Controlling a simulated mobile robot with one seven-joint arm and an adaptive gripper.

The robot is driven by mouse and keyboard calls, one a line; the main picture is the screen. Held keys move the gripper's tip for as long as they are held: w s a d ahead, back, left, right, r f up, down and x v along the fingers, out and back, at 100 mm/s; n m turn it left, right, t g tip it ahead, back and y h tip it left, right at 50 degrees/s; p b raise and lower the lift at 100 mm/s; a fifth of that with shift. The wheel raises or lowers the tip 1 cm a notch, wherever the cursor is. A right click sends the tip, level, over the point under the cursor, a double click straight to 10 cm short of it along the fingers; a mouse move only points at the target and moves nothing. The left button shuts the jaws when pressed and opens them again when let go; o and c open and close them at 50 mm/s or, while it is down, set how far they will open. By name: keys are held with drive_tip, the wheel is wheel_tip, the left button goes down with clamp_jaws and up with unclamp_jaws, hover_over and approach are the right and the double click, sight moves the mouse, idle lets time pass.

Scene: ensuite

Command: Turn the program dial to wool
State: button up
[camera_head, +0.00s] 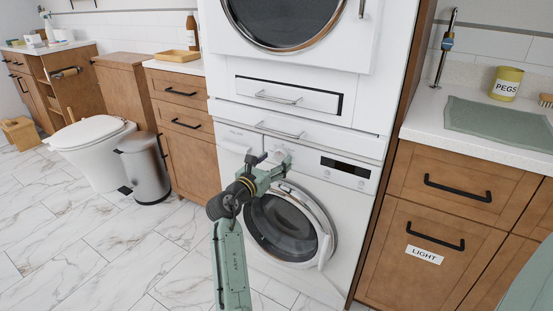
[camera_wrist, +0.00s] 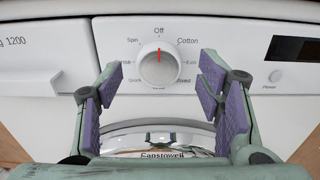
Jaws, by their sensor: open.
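The program dial (camera_wrist: 160,68) is a round white knob on the white panel of the lower machine, the washer (camera_head: 230,152). Its red mark points straight up at "Off". "Cotton", "Eco" and "Mixed" are printed on its right, and "Spin" and "Quick" on its left, with another label partly covered. I cannot read a "Wool" label; the bottom of the ring is not clearly visible. My gripper (camera_wrist: 160,88) is open, its purple pads either side of the dial and apart from it. In the head view my gripper (camera_head: 264,170) is in front of the panel.
A dark display (camera_head: 346,166) and a power button (camera_wrist: 275,76) are right of the dial. The detergent drawer (camera_wrist: 28,65) is at its left. The round door (camera_head: 288,225) is below, and a pull-out handle (camera_head: 279,130) is above. Wooden cabinets (camera_head: 440,190) flank the machine.

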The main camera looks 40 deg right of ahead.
sight(281, 156)
drive_tip(key=shift+x, duration=1.1)
drive_tip(key=shift+c, duration=0.6)
drive_tip(key=c, duration=1)
